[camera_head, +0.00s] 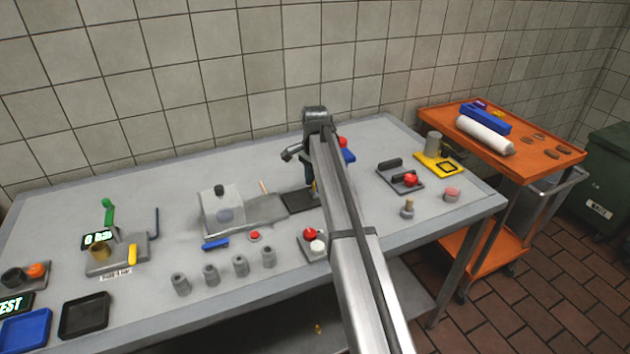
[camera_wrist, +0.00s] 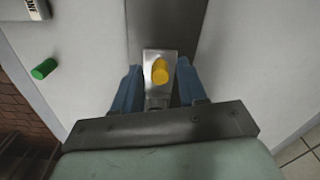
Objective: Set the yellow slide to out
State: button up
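A yellow knob (camera_wrist: 160,71), which looks like the yellow slide, stands on a pale metal plate (camera_wrist: 149,57) in the wrist view. My gripper (camera_wrist: 159,80) is open, with one blue finger on each side of the knob; I cannot tell whether either finger touches it. In the head view a small bit of yellow (camera_head: 314,187) shows beside my arm, by a dark plate (camera_head: 297,202); my arm hides most of that spot. No readable in or out marking shows near the knob.
A green cylinder (camera_wrist: 44,69) lies left in the wrist view. Another yellow handle (camera_head: 132,254) is on the gauge device at left.

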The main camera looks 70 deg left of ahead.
grip_shut()
dwell(0.4)
jog(key=s, duration=0.8)
jog(key=shift+s, duration=0.25)
jog(key=shift+o, duration=0.6)
grip_release()
jog(key=shift+r, duration=0.15)
notch_tip(320, 180, up, 14)
jog(key=shift+f, duration=0.2)
